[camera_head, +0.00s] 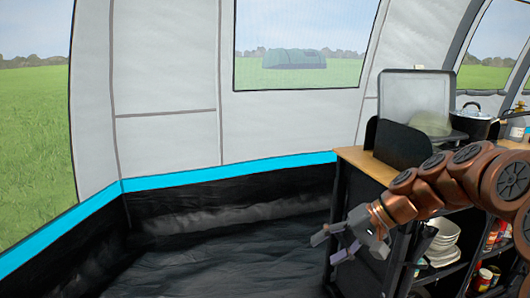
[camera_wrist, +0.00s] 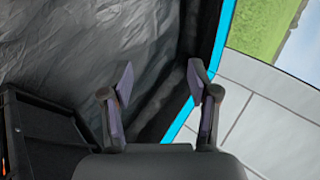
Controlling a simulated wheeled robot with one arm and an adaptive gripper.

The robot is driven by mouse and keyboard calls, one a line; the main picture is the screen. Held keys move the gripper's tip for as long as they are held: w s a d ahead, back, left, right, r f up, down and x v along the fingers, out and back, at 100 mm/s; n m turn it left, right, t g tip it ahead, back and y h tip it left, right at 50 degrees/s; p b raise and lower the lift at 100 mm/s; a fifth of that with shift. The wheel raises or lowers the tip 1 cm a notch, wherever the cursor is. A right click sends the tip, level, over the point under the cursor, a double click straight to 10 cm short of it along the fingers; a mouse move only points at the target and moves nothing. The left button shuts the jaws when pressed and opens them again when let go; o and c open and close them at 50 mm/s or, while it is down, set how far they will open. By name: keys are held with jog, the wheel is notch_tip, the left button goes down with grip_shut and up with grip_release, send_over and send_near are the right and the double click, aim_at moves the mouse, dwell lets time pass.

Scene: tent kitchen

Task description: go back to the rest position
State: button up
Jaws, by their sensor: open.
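My gripper (camera_head: 334,245) is at the right in the head view, in front of the side of the kitchen unit (camera_head: 352,157). Its two fingers are apart, with nothing between them. In the wrist view my gripper (camera_wrist: 160,85) also shows open and empty, with the dark groundsheet (camera_wrist: 60,50) and the blue strip (camera_wrist: 226,25) of the tent wall behind it. My copper-coloured arm comes in from the right edge and hides part of the unit.
The unit carries a stove with a raised lid (camera_head: 415,92) and a black pot (camera_head: 470,120). White plates (camera_head: 443,240) and several cans sit on its shelves. A dark panel (camera_wrist: 45,140) is at the wrist view's lower left. The floor (camera_head: 230,255) on the left is clear.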

jog(key=s+a+f+n+g+h, duration=0.1)
jog(key=s+f+g+h, duration=0.15)
jog(key=s, duration=0.55)
jog(key=s+a+f+g+h, duration=0.15)
jog(key=s+f, duration=0.25)
jog(key=s, duration=0.4)
jog(key=s+d+f+n+h, duration=0.1)
jog(key=s+d+f+h, duration=0.15)
jog(key=s, duration=0.45)
jog(key=s+d+f+h, duration=0.2)
jog(key=s+d+h, duration=0.15)
jog(key=s, duration=0.25)
notch_tip(320, 180, up, 23)
jog(key=s+y+p, duration=0.1)
jog(key=s+p, duration=0.1)
jog(key=p, duration=2)
jog(key=shift+d+t, duration=0.15)
jog(key=shift+t, duration=0.15)
